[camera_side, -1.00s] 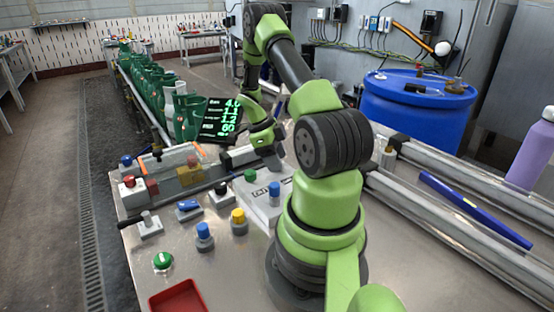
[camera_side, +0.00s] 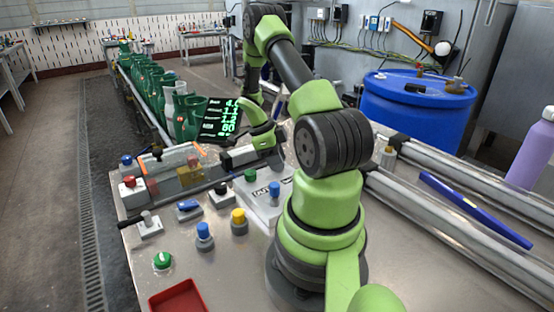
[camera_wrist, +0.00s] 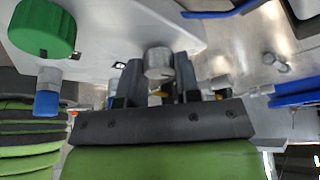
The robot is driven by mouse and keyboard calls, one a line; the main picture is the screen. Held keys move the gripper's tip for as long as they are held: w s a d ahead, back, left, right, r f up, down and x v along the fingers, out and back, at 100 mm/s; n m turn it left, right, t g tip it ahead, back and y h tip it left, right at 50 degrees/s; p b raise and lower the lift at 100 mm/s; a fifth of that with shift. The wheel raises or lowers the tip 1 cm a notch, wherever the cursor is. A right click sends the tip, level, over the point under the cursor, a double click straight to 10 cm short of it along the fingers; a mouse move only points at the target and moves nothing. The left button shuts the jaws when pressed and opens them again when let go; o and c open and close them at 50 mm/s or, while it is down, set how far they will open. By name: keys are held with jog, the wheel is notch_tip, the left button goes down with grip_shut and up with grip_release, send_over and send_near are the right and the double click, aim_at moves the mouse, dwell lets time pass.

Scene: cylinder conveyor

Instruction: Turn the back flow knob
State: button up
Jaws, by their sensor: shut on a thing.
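My gripper (camera_wrist: 160,82) is shut on a grey cylindrical knob (camera_wrist: 158,62) in the wrist view. The knob's round end shows between the two dark fingers. In the side view my gripper (camera_side: 228,160) is low over the back of the workbench, and the held knob cannot be made out there. Whether this is the back flow knob cannot be read from any label. A large green knob (camera_wrist: 42,28) and a blue-capped knob (camera_wrist: 47,100) show at the left in the wrist view, apart from the fingers.
A black display (camera_side: 221,118) with green figures stands just behind my gripper. Green cylinders (camera_side: 152,85) line the conveyor at the back left. Yellow (camera_side: 238,217) and blue (camera_side: 203,231) knobs stand in front. A red tray (camera_side: 178,298) lies at the front edge.

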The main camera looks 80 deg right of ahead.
jog(key=n+h, duration=0.1)
jog(key=n, duration=0.3)
jog(key=shift+a+n+h, duration=0.1)
jog(key=shift+n+h, duration=0.3)
jog(key=n, duration=0.2)
jog(key=n+t+h, duration=0.1)
jog(key=n, duration=0.1)
jog(key=shift+s+n+t, duration=0.1)
jog(key=shift+n+t, duration=0.2)
jog(key=shift+h, duration=0.3)
jog(key=o, duration=0.9)
jog(key=v, duration=1)
